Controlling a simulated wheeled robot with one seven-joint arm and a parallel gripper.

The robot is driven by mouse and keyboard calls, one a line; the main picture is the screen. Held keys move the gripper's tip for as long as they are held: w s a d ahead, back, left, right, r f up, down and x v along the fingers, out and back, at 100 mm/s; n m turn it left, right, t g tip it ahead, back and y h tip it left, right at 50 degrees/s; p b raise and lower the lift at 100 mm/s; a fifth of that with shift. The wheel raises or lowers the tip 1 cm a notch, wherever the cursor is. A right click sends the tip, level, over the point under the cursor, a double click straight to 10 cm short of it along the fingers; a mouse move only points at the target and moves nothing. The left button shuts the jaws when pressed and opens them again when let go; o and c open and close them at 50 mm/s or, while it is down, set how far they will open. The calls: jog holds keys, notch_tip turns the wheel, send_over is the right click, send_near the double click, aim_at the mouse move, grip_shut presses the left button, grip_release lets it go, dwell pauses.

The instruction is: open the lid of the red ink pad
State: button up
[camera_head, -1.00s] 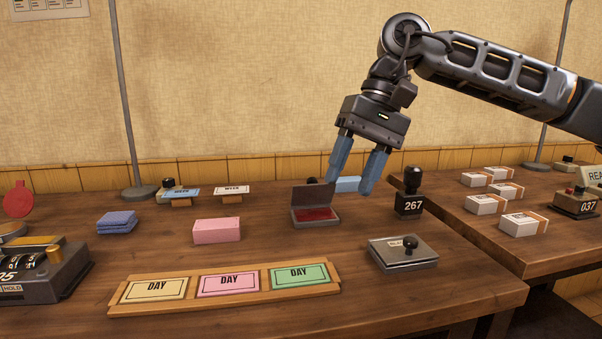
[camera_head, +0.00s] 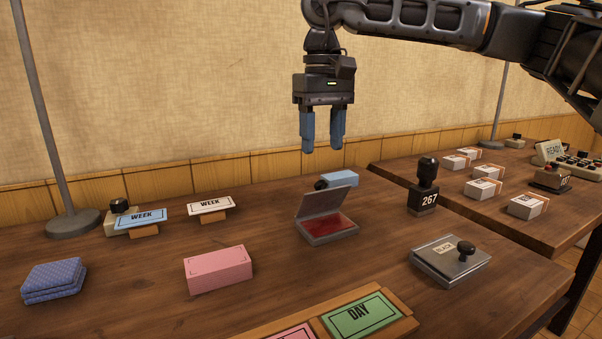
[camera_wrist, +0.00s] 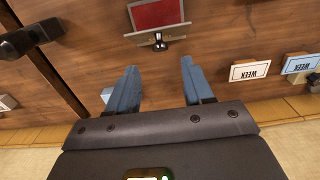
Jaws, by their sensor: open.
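The red ink pad (camera_head: 330,224) sits on the wooden table in the head view. Its grey lid (camera_head: 322,202) stands raised and tilted back along the far edge, so the red pad surface shows. The ink pad also shows at the top of the wrist view (camera_wrist: 157,14), with a dark knob by the lid. My gripper (camera_head: 322,150) hangs in the air above and behind the ink pad, fingers pointing down. Its blue fingers are apart with nothing between them, and it touches neither pad nor lid.
A closed pad marked BLACK (camera_head: 450,262) and a 267 stamp (camera_head: 424,188) stand to the right. A pink block (camera_head: 217,270) lies to the left. A light blue block (camera_head: 340,179) is behind the ink pad. WEEK cards (camera_head: 141,217) stand at the back left.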

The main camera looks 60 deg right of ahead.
aim_at(321, 195)
jog(key=shift+f+b, duration=0.45)
jog(key=shift+f, duration=3.4)
grip_shut()
